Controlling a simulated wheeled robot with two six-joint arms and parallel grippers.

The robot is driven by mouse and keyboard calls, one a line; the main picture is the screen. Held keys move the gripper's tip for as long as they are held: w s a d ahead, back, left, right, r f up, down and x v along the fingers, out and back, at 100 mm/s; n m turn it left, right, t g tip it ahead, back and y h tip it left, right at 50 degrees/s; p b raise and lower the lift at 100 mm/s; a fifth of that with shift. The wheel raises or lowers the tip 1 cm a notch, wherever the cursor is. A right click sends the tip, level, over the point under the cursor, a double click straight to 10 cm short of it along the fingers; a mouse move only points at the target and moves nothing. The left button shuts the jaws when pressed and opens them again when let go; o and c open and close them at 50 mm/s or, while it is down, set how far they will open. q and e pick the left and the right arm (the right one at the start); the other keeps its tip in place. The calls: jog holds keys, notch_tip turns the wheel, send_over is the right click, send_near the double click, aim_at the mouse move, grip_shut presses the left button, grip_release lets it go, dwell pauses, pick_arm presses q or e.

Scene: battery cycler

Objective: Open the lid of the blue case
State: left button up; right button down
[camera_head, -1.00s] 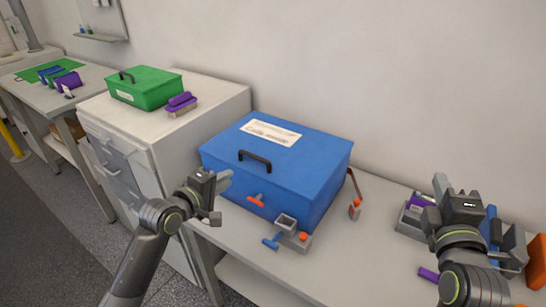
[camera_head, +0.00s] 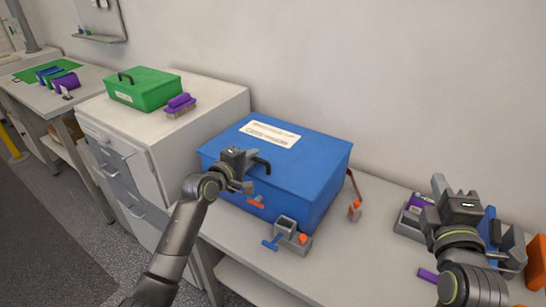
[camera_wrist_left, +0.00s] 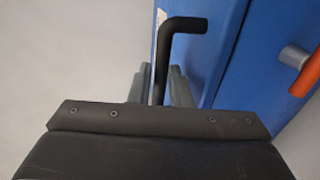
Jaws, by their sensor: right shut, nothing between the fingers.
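The blue case (camera_head: 310,165) stands on the bench with its lid down. A white label is on the lid, and a black handle (camera_head: 262,163) is on the lid near the front edge. My left gripper (camera_head: 250,168) is open at the handle. In the left wrist view the black handle (camera_wrist_left: 165,55) lies between the fingers of my left gripper (camera_wrist_left: 158,88), with a finger on each side; contact cannot be told. An orange-ended latch (camera_head: 256,202) is on the case front; it also shows in the left wrist view (camera_wrist_left: 305,75). My right gripper (camera_head: 458,203) is shut and empty over the bench's right side.
A grey fixture (camera_head: 293,236) with blue and orange parts stands before the case. An orange-ended lever (camera_head: 354,205) is at its right. A green case (camera_head: 145,90) and a purple brush (camera_head: 180,105) sit on the left cabinet. Small purple, blue and orange items lie around my right gripper.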

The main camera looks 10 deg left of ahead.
pick_arm(q)
jog(key=shift+w+d+f, duration=0.1)
jog(key=shift+w+d, duration=0.05)
jog(key=shift+w, duration=0.3)
grip_shut()
